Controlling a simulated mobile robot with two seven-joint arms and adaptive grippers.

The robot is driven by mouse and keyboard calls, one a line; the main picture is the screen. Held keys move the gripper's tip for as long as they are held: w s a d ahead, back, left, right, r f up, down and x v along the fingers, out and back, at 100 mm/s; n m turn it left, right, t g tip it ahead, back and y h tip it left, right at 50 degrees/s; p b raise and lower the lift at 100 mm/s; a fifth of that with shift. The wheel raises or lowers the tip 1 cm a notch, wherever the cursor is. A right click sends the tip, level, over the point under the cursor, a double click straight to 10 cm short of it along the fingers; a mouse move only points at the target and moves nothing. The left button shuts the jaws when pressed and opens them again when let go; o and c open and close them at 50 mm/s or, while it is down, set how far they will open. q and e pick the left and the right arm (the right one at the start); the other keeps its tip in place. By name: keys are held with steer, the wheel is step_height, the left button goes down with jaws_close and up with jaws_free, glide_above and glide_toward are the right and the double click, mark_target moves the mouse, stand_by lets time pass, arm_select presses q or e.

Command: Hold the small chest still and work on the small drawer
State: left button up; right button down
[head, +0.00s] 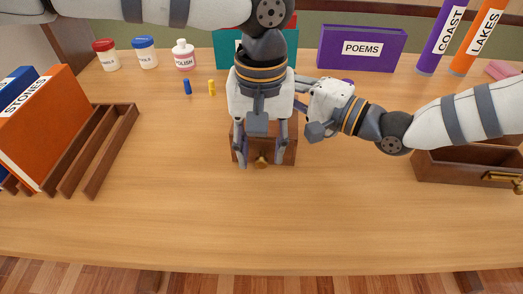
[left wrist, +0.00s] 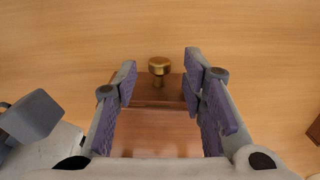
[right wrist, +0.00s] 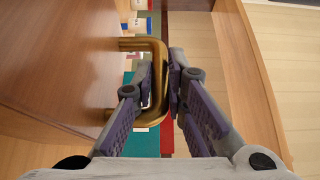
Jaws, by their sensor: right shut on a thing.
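The small wooden chest (head: 289,152) stands on the table below my left gripper, which hides much of it. A brass knob (left wrist: 159,66) is on the front of the small drawer (left wrist: 150,92); I cannot tell whether the drawer is fully closed. My left gripper (head: 262,162) points down, open, with its fingers apart on either side of the knob in the left wrist view. My right gripper (right wrist: 167,78) is shut on a brass U-shaped handle (right wrist: 158,102) fixed to a wooden face. In the head view its fingertips are largely hidden behind my left gripper.
At right is a wooden box (head: 455,168) with a brass handle. A wooden rack (head: 108,150) and an orange book (head: 50,120) are at left. Jars, a polish bottle (head: 184,55) and the purple POEMS book (head: 361,48) line the back. The front of the table is clear.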

arm_select(q)
steer(key=shift+f, duration=0.9)
steer(key=shift+c, duration=0.3)
jaws_close()
steer(key=s, duration=0.7)
steer(key=shift+s+a, duration=0.25)
steer(key=shift+a, duration=0.05)
steer(key=shift+o, duration=0.3)
jaws_free()
steer(key=shift+r, duration=0.1)
